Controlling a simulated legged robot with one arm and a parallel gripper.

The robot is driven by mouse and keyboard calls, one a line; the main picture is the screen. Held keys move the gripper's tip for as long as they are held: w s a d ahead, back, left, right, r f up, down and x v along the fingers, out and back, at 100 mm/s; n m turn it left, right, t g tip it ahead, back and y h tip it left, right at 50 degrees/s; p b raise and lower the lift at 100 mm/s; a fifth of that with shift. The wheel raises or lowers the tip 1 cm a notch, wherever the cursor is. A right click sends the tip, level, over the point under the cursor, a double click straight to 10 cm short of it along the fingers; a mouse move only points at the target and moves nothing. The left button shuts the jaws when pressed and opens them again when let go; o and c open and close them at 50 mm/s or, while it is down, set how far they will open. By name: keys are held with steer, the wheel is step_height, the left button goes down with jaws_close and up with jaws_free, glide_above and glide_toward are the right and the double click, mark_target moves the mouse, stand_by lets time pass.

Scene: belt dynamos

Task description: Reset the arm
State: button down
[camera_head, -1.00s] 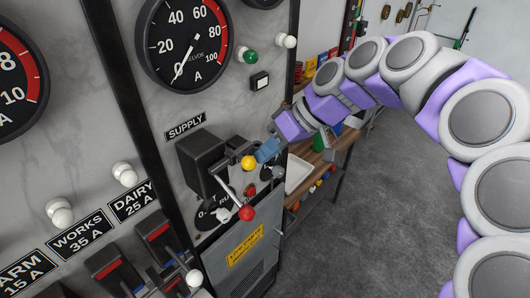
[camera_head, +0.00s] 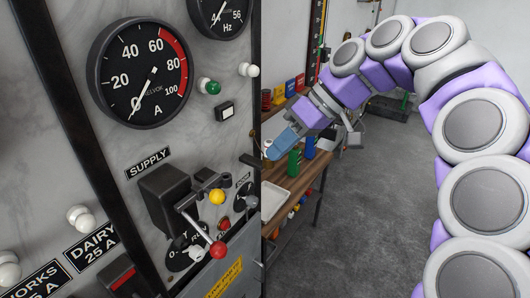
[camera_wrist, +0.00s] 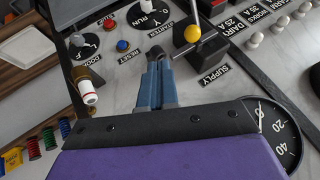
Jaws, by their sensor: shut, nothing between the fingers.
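My gripper (camera_head: 284,146) is at the end of my purple and grey arm, in the middle of the head view. Its blue fingers are shut and empty, and they are in the air to the right of the panel and above the workbench. In the wrist view my gripper (camera_wrist: 156,60) shows with its blue fingers together, pointing toward the panel.
The marble panel carries an ammeter (camera_head: 138,73), a green lamp (camera_head: 210,87) and white knobs. A wooden workbench (camera_head: 297,192) holds a pale tray (camera_head: 273,200) and a green bottle (camera_head: 293,163). The grey floor (camera_head: 365,205) to the right is clear.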

steer(key=s+a+f+m+h+b, duration=0.25)
steer(key=s+f+b, duration=0.35)
steer(key=s+f, duration=0.45)
steer(key=s+d+f+m+h+b, duration=0.1)
steer(key=s+d+f, duration=0.3)
steer(key=f, duration=0.5)
steer(key=s+d+f+m+g+h+b, duration=0.1)
steer(key=s+d+f+m+h+b, duration=0.1)
steer(key=s+f, duration=0.6)
steer(key=s+d+f+m+h+b, duration=0.2)
steer(key=s+d+f+m+b, duration=0.2)
steer(key=f, duration=0.5)
steer(key=shift+s+d+f+g+b, duration=0.3)
steer(key=shift+s+d+b, duration=0.25)
steer(key=shift+s+d, duration=0.65)
